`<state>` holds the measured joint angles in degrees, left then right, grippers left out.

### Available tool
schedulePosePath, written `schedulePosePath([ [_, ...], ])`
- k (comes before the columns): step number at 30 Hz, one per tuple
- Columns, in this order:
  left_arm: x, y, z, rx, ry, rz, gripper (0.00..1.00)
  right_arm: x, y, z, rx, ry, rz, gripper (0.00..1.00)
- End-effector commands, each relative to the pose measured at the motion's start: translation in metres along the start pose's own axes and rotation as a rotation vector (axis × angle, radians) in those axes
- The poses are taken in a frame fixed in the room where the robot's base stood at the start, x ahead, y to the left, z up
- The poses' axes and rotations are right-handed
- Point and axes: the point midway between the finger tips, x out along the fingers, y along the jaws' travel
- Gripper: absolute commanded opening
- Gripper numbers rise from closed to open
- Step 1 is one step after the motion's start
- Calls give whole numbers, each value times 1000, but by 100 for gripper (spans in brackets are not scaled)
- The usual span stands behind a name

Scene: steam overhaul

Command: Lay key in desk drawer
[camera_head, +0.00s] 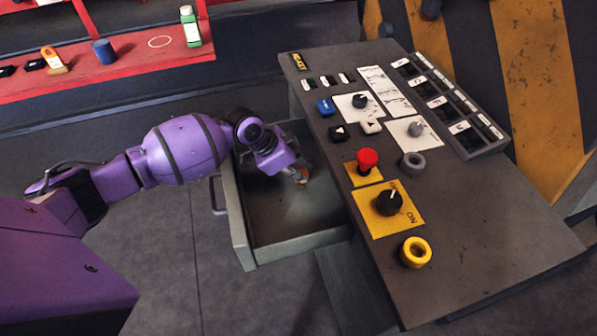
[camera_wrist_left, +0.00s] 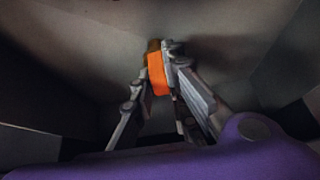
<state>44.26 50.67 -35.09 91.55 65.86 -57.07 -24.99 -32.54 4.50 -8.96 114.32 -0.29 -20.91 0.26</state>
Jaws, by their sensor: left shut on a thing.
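The desk drawer (camera_head: 241,221) is pulled open at the left side of the control desk (camera_head: 460,222). My left gripper (camera_head: 301,177) reaches down inside the drawer, toward its desk side. Whether the key touches the drawer floor I cannot tell. My right gripper is not in view.
The desk top carries a red button (camera_head: 367,160), a black knob (camera_head: 389,202), a yellow ring (camera_head: 415,252) and several switches. A red shelf (camera_head: 125,67) with a padlock and bottle stands at the back left.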

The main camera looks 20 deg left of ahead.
Motion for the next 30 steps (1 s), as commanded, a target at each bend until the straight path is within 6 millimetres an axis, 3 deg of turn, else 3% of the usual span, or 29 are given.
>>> schedulePosePath([
  [2,3,0,2,-1,0,1,0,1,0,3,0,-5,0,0],
  [3,3,0,2,0,0,1,18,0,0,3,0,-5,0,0],
  [7,2,0,2,0,0,1,32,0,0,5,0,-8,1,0],
  [19,-6,-1,0,0,-1,-1,32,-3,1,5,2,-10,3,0],
  [30,-80,-1,0,1,-1,-3,32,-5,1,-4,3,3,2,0],
])
